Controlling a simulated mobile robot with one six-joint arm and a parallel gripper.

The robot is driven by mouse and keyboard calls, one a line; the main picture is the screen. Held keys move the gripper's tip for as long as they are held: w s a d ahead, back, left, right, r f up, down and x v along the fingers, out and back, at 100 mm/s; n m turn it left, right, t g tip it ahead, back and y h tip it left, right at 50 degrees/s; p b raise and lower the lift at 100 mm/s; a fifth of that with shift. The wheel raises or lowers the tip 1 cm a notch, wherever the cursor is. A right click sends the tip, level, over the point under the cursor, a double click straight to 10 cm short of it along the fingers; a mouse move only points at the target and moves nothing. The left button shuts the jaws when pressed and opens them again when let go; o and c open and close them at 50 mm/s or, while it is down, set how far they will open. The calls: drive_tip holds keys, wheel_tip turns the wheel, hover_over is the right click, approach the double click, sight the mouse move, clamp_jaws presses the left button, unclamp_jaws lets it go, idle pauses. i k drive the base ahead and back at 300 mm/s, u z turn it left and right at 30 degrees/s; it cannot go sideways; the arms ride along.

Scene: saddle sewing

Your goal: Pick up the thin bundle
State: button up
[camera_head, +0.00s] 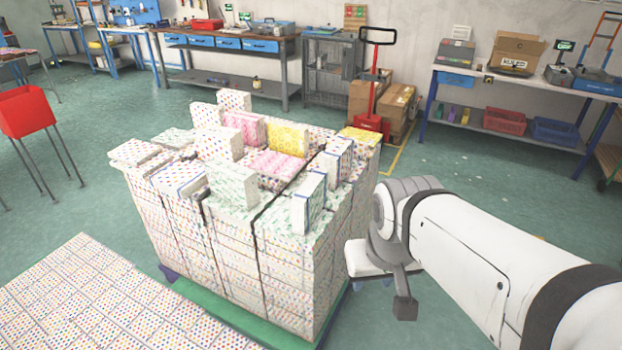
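A tall stack (290,270) of patterned bundles stands in the middle on a green base. Several bundles lie or stand loose on its top, and I cannot tell for sure which is the thin bundle. A narrow green-patterned bundle (308,203) stands upright near the front right edge. A flat dotted bundle (135,151) lies at the left edge. My arm comes in from the right, and my gripper (404,306) hangs beside the stack's right side, apart from the bundles on top. Only a dark end part shows clearly; its fingers' opening cannot be made out.
Pink (275,166) and yellow (287,137) bundles sit among the others on top. A lower dotted stack (80,295) fills the front left. A red bin (27,111) stands left. A red pallet jack (372,122) and workbenches line the back. Green floor is open between.

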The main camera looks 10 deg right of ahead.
sight(306, 204)
drive_tip(key=u, duration=0.15)
drive_tip(key=i, duration=0.9)
drive_tip(key=z, duration=0.05)
